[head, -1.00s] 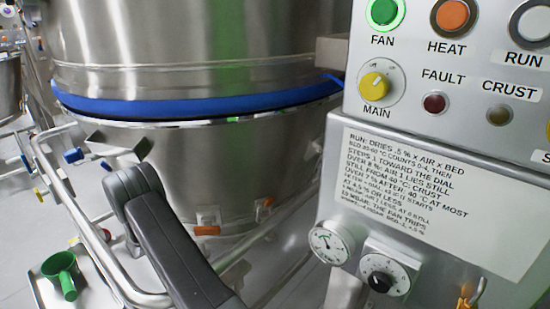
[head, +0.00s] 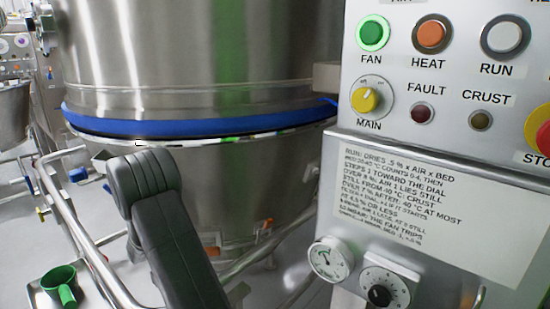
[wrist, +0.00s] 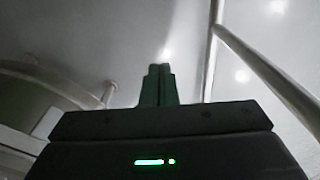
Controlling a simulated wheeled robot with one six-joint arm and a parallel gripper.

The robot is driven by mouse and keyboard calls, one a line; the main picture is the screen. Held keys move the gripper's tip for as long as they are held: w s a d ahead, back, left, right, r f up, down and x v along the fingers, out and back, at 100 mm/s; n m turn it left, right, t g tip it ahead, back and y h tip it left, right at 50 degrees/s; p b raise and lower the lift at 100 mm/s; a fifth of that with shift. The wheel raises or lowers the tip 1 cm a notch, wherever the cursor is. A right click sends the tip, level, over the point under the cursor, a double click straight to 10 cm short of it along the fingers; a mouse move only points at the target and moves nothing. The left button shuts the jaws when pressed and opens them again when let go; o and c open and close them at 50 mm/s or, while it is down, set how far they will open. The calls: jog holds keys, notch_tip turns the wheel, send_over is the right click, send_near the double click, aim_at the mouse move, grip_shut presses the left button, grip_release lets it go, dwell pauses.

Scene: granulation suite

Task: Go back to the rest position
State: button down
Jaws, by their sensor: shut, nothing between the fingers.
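My gripper (wrist: 157,84) shows in the wrist view with its two dark fingers together and nothing between them. It points toward a blurred grey surface, with a pale metal tube (wrist: 265,70) to its right. In the head view, my dark grey arm (head: 170,235) rises from the bottom edge in front of the steel vessel. My gripper cannot be made out in the head view.
The steel vessel (head: 190,60) with a blue band (head: 200,122) stands behind my arm. A control panel (head: 450,60) with buttons and a dial fills the right side. A tube frame (head: 85,235) and a green scoop (head: 60,285) are at left.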

jog(key=shift+s+d+r+t+y+b, duration=0.15)
jog(key=shift+r+t+y+b, duration=0.3)
jog(key=shift+r+b, duration=0.25)
jog(key=shift+s+d+r+t+y+b, duration=0.1)
jog(key=shift+r+t+y+b, duration=0.25)
jog(key=shift+r+y+b, duration=0.3)
jog(key=shift+r, duration=0.1)
jog(key=shift+d, duration=0.15)
